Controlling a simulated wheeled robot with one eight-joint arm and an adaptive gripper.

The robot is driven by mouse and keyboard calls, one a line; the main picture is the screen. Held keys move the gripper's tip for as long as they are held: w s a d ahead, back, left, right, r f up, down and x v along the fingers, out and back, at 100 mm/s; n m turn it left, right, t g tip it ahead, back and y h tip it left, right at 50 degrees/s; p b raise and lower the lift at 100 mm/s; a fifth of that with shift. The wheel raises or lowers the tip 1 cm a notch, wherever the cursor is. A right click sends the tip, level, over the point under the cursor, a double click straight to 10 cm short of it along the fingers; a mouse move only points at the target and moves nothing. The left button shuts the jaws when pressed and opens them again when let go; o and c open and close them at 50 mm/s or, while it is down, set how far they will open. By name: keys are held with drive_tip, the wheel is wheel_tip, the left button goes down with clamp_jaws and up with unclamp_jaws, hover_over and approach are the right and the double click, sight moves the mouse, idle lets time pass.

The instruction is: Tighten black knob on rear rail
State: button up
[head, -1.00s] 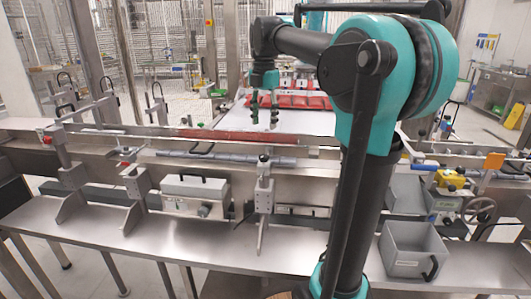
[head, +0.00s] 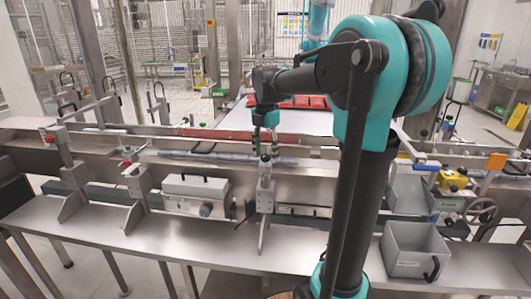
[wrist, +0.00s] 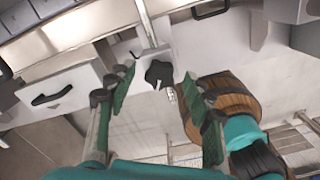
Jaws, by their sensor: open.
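A black lobed knob (wrist: 160,73) sits on a light metal bracket in the wrist view, between and a little beyond my fingertips. In the head view, a small black knob (head: 265,158) tops the upright metal bracket (head: 265,195) at the middle of the rails. My gripper (head: 266,150) points down just above this bracket. Its green-padded fingers are open, also in the wrist view (wrist: 157,88), one on each side of the knob. I see no clear contact with the knob, and the exact height gap cannot be told.
A grey box with a black handle (head: 197,188) stands left of the bracket. Another bracket (head: 134,180) is further left. Grey bins (head: 413,250) and a yellow device (head: 453,180) are at the right. Long metal rails (head: 330,170) cross the scene; red items (head: 300,101) lie behind.

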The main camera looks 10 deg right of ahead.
drive_tip(key=shift+c, duration=0.3)
drive_tip(key=c, duration=1.1)
